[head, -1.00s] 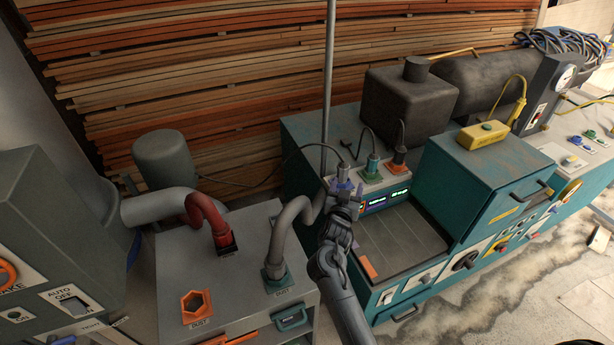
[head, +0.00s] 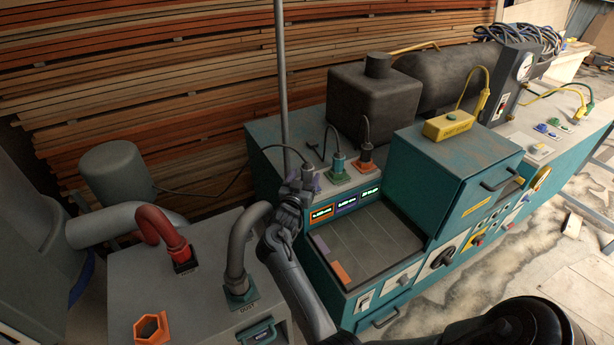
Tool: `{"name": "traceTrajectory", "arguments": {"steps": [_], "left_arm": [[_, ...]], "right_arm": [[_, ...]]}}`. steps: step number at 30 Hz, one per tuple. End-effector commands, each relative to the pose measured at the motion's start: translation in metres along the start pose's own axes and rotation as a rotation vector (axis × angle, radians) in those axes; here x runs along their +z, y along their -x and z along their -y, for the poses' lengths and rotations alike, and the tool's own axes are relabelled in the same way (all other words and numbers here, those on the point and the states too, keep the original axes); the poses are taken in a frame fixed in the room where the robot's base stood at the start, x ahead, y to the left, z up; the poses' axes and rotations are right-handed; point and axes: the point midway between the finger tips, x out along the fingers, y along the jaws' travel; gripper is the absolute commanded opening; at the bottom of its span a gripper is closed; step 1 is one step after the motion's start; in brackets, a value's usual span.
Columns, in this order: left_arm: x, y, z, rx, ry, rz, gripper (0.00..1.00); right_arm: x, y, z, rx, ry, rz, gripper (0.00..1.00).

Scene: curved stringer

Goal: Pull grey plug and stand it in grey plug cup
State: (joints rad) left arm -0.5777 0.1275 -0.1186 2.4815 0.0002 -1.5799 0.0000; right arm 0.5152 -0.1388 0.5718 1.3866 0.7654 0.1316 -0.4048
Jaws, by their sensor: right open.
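The grey plug (head: 307,170) is upright at the left end of a row of three plugs on the teal machine's back ledge, with a cable from its top. A purple collar (head: 318,184) shows beside its base. My right gripper (head: 303,180) is open at the grey plug's lower part, in front of it. The gripper hides the plug's base, and I cannot tell whether the fingers touch it. I cannot make out a grey plug cup. My left gripper is not in view.
A green plug (head: 338,165) and an orange-based dark plug (head: 366,157) stand close to the right. Lit displays (head: 347,202) and a gridded dark panel (head: 372,243) with purple and orange blocks lie in front. A grey hose (head: 238,250) rises at left.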

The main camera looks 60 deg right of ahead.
Motion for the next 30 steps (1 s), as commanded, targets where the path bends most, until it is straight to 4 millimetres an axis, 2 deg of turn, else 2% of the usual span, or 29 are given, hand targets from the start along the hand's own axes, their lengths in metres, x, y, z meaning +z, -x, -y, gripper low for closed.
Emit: {"name": "traceTrajectory", "arguments": {"steps": [9, 20, 30], "left_arm": [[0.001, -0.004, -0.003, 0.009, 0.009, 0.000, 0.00], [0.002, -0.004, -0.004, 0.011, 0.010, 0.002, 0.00], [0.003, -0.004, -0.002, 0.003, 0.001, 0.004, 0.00]], "right_arm": [[0.000, -0.040, -0.002, 0.000, 0.001, -0.001, 0.69], [0.000, -0.047, -0.002, 0.000, 0.000, 0.000, 0.69], [0.000, -0.046, -0.002, 0.000, 0.000, 0.000, 0.17]]}}
